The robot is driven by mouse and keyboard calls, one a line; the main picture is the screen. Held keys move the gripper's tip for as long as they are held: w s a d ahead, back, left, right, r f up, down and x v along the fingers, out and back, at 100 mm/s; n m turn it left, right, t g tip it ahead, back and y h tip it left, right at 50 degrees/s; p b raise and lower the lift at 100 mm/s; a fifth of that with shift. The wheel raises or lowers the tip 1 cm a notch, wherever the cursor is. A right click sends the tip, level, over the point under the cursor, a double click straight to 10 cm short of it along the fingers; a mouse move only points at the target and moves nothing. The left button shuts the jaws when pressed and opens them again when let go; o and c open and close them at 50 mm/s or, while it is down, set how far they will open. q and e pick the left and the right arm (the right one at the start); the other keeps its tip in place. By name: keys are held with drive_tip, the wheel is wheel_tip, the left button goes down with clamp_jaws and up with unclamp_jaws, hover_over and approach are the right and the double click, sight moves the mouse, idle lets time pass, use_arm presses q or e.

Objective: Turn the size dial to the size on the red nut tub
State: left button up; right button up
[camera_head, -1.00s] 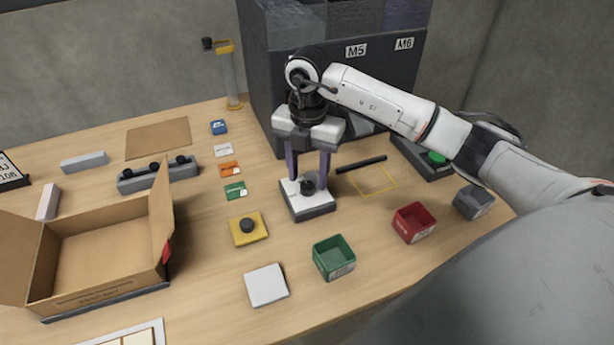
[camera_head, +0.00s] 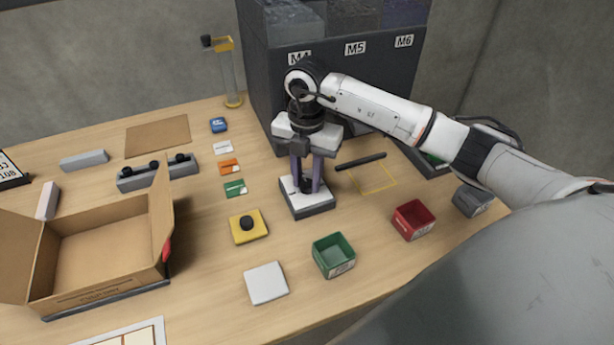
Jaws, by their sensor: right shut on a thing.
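The size dial is a dark knob (camera_head: 307,184) on a white-topped grey block (camera_head: 306,204) in the middle of the table. My right gripper (camera_head: 307,188) reaches down from above, its two purple fingers shut around the knob. The fingers hide part of the knob, and I cannot read which size it points to. The red nut tub (camera_head: 414,220) stands to the right of the dial block. It has a pale label on its front, too small to read. My left gripper is not in view.
A green tub (camera_head: 334,255) and a white pad (camera_head: 266,284) lie in front of the dial. A yellow block with a black button (camera_head: 248,227) is to its left. The dark feeder (camera_head: 350,65), marked M4, M5 and M6, stands behind. An open cardboard box (camera_head: 100,255) is at left.

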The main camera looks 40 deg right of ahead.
drive_tip(key=n+b, duration=0.1)
drive_tip(key=n, duration=0.3)
drive_tip(key=shift+n+b, duration=0.3)
drive_tip(key=shift+b, duration=0.05)
drive_tip(key=n+b, duration=0.1)
drive_tip(key=n, duration=0.3)
drive_tip(key=shift+n+b, duration=0.3)
drive_tip(key=n+b, duration=0.1)
drive_tip(key=n, duration=0.4)
drive_tip(key=shift+b, duration=0.4)
drive_tip(key=shift+n+b, duration=0.4)
drive_tip(key=shift+n, duration=1.1)
drive_tip(key=shift+r+n, duration=0.1)
drive_tip(key=shift+n, duration=0.2)
drive_tip(key=o, duration=1)
